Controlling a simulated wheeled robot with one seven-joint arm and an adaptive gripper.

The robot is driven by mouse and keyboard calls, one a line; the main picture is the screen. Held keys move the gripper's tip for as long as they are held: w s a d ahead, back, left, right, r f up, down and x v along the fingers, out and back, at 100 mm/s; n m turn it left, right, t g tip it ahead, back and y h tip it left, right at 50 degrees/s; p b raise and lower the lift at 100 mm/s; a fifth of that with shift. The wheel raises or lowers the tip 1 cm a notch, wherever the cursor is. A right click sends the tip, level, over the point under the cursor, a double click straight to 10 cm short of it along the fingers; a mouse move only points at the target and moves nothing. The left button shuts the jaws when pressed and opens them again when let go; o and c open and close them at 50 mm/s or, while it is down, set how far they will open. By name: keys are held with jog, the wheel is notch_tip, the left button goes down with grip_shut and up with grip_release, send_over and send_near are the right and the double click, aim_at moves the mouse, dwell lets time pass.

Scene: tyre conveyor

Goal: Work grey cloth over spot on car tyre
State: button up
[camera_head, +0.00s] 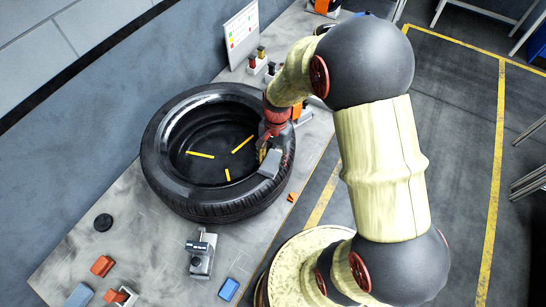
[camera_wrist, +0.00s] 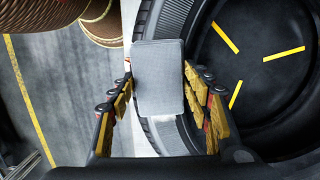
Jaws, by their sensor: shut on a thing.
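The car tyre (camera_head: 222,211) lies flat on the grey bench, its dark hollow facing up. My gripper (camera_head: 265,152) is over the tyre's right side. It is shut on the grey cloth (camera_head: 269,163), a small folded block that rests at or just above the tyre's sidewall. In the wrist view the cloth (camera_wrist: 159,78) sits between the two yellow-padded fingers of my gripper (camera_wrist: 160,88), over the tyre (camera_wrist: 200,22). I cannot tell whether the cloth touches the rubber. No spot shows; the cloth and gripper hide part of the sidewall.
Yellow strips (camera_head: 200,155) lie inside the tyre's hollow. On the bench (camera_head: 140,220) in front are a black disc (camera_head: 103,222), an orange block (camera_head: 102,265), blue blocks (camera_head: 229,289) and a grey device (camera_head: 201,256). A white board (camera_head: 241,36) stands behind. A wall runs along the left.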

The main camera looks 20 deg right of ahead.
jog(key=shift+s+a, duration=0.1)
jog(key=shift+s+a, duration=0.5)
jog(key=shift+a, duration=0.35)
jog(key=shift+r, duration=0.1)
notch_tip(320, 180, up, 7)
jog(key=p, duration=0.5)
jog(key=shift+w+p, duration=0.1)
jog(key=shift+p, duration=0.25)
jog(key=shift+f, duration=0.2)
dwell(0.3)
